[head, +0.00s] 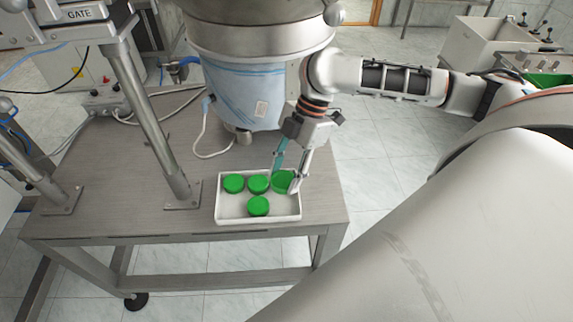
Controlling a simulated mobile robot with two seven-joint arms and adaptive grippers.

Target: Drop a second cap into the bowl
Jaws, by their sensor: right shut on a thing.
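A white tray (235,210) on the table holds several round green caps. One green cap (282,182) at the tray's back right corner is between the fingers of my right gripper (284,180), which points down and is shut on it. Whether this cap is clear of the tray floor cannot be told. Another cap (258,184) is just left of it, one (233,183) is at the back left, and one (258,206) is at the front. The steel feeder bowl (260,42) is behind the tray; its inside is not clearly seen. My left gripper is out of view.
The grey table (130,215) has bare room left of the tray. A slanted metal post (150,120) stands at the left. The feeder's blue-wrapped base (245,95) rises close behind the tray. A white cable (200,140) runs beside it. The table's right edge is near the tray.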

